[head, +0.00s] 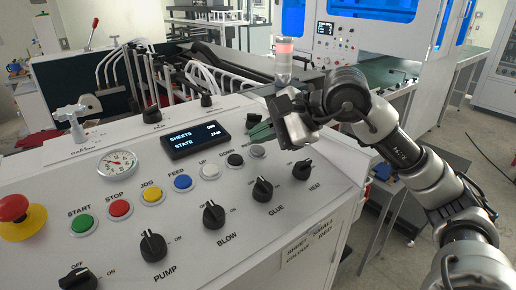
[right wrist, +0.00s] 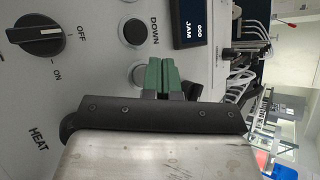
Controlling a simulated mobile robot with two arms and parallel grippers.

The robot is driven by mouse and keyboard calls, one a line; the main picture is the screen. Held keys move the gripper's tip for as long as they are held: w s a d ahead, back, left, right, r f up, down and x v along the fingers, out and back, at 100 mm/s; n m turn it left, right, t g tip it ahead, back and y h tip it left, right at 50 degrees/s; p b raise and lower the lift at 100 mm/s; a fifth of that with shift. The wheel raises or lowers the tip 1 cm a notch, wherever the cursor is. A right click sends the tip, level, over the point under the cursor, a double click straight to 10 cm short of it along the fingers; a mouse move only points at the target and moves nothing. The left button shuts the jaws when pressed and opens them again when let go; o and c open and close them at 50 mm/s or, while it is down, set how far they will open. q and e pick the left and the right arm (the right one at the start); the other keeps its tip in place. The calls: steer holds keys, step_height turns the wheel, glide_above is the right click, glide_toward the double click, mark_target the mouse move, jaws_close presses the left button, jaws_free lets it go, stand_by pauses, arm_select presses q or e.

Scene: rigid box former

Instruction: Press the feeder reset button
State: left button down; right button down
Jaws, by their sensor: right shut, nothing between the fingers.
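The feeder reset button (head: 258,151) is a grey round button at the right end of the button row on the sloped white panel. Its label is only partly readable. My right gripper (head: 259,131) is shut and empty, its green fingertips just beyond the button in the head view. In the right wrist view the green fingertips (right wrist: 159,76) partly cover the grey button (right wrist: 137,74), next to the DOWN button (right wrist: 133,32). I cannot tell whether the tips touch it. My left gripper is out of view.
The display (head: 195,139) reads state JAM. The HEAT knob (head: 302,169) and GLUE knob (head: 262,189) stand up near the button. A stack light (head: 285,55) glows red behind my right gripper. A red emergency stop (head: 15,211) is at far left.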

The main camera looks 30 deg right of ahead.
steer(key=shift+f, duration=0.1)
stand_by(0.4)
steer(key=shift+w+f+b, duration=0.1)
steer(key=shift+f+b, duration=0.25)
steer(key=shift+b, duration=0.1)
steer(key=shift+f, duration=0.2)
stand_by(0.4)
steer(key=shift+a+f+b, duration=0.2)
steer(key=shift+f+b, duration=0.3)
steer(key=shift+b, duration=0.1)
stand_by(0.5)
steer(key=shift+d+r+p, duration=0.1)
steer(key=shift+r+p, duration=0.2)
steer(key=shift+r, duration=0.1)
steer(key=shift+w+d+r+p, duration=0.1)
steer(key=shift+w+r+p, duration=0.25)
steer(key=shift+r, duration=0.1)
steer(key=shift+s+r, duration=0.1)
steer(key=shift+s, duration=0.1)
